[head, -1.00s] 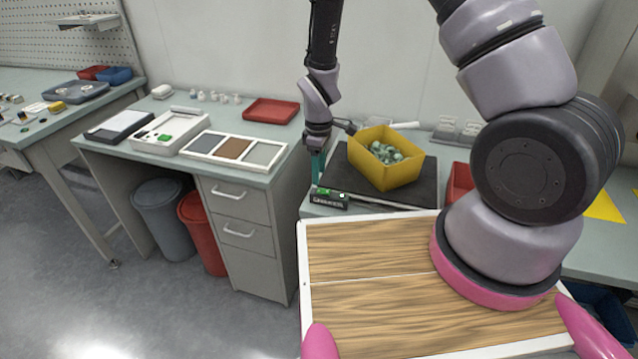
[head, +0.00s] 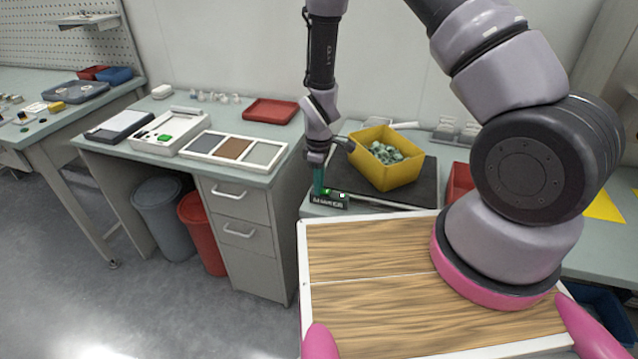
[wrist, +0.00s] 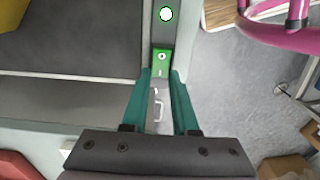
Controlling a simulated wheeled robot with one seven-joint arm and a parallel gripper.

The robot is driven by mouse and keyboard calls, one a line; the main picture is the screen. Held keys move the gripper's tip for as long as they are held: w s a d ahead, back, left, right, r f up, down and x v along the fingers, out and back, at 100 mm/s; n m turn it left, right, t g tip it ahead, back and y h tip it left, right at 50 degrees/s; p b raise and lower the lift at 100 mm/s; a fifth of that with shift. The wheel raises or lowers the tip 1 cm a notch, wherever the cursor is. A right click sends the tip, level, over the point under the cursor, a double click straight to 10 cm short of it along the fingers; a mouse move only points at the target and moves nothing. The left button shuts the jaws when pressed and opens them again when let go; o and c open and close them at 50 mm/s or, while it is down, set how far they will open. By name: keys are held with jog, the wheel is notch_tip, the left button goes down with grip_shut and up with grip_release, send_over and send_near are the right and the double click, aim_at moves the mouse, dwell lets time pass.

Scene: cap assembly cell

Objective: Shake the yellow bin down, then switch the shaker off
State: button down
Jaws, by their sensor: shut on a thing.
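The yellow bin (head: 384,176) stands upright on the dark shaker plate (head: 414,192) in the head view, holding a heap of grey-green parts (head: 385,153). Its corner shows at the top left of the wrist view (wrist: 8,12). The shaker's control box (head: 326,202) is at the plate's front left. It carries a green switch (wrist: 162,63) and a round white light (wrist: 166,14). My gripper (wrist: 160,76) points down over the box, left of the bin, its teal fingers closed on either side of the green switch's near end. The exact contact is hard to see.
A red container (head: 459,182) is right of the plate. A drawer bench (head: 238,180) with trays stands left. A pale wall is close behind the bin.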

jog(key=shift+d, duration=0.15)
jog(key=shift+s+d+t+y, duration=0.2)
jog(key=shift+d+t+y, duration=0.1)
jog(key=shift+y, duration=1)
jog(key=shift+r+t, duration=0.1)
jog(key=shift+t, duration=0.2)
jog(key=c, duration=0.7)
grip_release()
jog(key=v, duration=1)
jog(key=shift+d+r, duration=0.15)
jog(key=shift+r, duration=0.25)
